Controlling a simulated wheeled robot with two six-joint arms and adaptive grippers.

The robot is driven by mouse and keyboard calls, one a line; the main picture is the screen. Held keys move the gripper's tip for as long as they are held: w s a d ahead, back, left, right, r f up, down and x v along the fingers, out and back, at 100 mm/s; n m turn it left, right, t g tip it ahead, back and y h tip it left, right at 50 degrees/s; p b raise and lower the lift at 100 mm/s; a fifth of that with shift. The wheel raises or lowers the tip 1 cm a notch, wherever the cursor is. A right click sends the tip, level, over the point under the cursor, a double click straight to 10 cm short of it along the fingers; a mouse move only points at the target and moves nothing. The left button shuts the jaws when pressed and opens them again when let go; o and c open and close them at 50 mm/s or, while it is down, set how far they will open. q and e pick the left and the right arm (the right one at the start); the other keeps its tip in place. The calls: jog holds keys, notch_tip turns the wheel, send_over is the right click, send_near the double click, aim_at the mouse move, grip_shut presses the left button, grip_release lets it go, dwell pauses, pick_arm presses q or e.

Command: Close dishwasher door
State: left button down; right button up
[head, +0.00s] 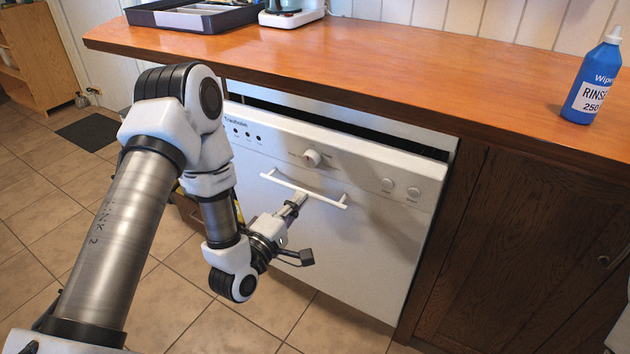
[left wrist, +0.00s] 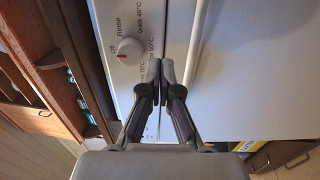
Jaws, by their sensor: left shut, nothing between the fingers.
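The white dishwasher door (head: 320,230) is close to upright in the head view. Its top edge stands a little out from the opening, and a dark gap shows behind it under the counter. A white bar handle (head: 285,184) crosses the front below the dial (head: 311,158). My left gripper (head: 299,198) is shut and empty, with its tips at the door front by the handle; I cannot tell if they touch. In the left wrist view the shut fingertips (left wrist: 166,68) are close to the control panel and dial (left wrist: 130,51). My right gripper is not in view.
The wooden counter (head: 400,75) overhangs the dishwasher. A blue rinse bottle (head: 594,80) stands on it at right, and a dark tray (head: 195,17) lies at the back left. Dark wooden cabinets (head: 525,240) flank the door at right. Tiled floor (head: 40,200) is open at left.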

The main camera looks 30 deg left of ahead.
aim_at(321, 174)
pick_arm(q)
jog(key=w, duration=0.7)
jog(key=shift+w+d+r+b, duration=0.1)
jog(key=shift+d+r+b, duration=0.15)
jog(key=shift+r+b, duration=0.15)
jog(key=shift+w, duration=0.2)
jog(key=w, duration=0.2)
jog(key=w+r, duration=0.1)
jog(key=w, duration=0.4)
jog(key=shift+d+r, duration=0.2)
jog(key=shift+r, duration=0.35)
jog(key=shift+w, duration=0.15)
jog(key=shift+f, duration=0.1)
